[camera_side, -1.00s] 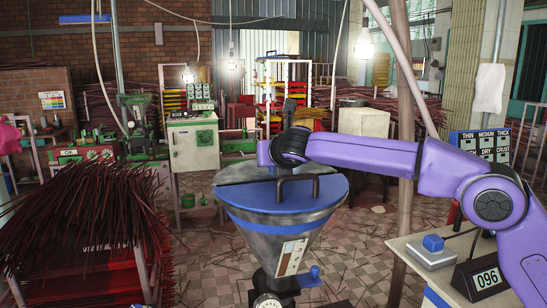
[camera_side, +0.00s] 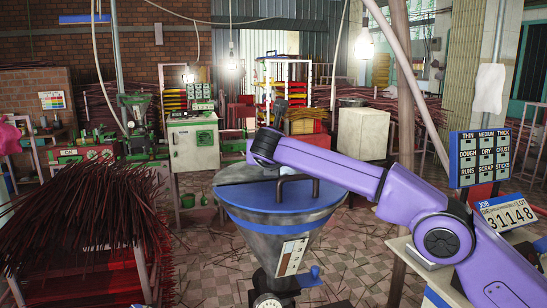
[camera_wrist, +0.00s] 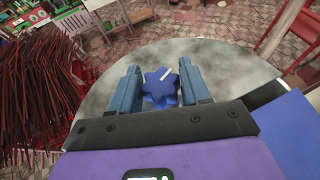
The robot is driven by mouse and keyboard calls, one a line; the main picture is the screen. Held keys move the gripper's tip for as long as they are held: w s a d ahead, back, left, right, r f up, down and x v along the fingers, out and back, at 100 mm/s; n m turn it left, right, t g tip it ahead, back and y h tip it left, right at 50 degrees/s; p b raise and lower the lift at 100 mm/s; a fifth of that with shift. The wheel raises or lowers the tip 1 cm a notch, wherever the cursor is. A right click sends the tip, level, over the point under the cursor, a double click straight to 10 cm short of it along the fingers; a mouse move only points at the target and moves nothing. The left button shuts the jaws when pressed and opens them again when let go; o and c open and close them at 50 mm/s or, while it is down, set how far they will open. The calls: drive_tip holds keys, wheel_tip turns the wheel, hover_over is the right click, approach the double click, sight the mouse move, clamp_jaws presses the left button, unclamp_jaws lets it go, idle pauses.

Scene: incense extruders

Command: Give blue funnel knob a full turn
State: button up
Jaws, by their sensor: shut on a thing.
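The blue funnel knob (camera_wrist: 160,88) is star-shaped with a white line pointing to the upper right. In the wrist view it sits over the round grey top between the two blue fingers of my gripper (camera_wrist: 160,75), which is shut on it. The funnel (camera_side: 280,218) is a grey metal cone with a blue lid half, a blue band and a dark handle (camera_side: 297,180). In the side view my arm reaches to the back left of the funnel top. The fingers and the knob cannot be made out there.
A stack of dark red sticks (camera_side: 90,205) stands left of the funnel. A labelled board (camera_side: 482,158) and a number card (camera_side: 507,213) stand at the right behind my arm. A small blue lever (camera_side: 311,274) sits low on the funnel. Loose sticks litter the tiled floor.

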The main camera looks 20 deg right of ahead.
drive_tip(key=shift+f, duration=0.15)
drive_tip(key=o, duration=1)
drive_tip(key=shift+c, duration=0.2)
drive_tip(key=shift+s, duration=0.1)
drive_tip(key=v, duration=1.7)
drive_tip(key=shift+s, duration=0.1)
drive_tip(key=shift+r, duration=0.2)
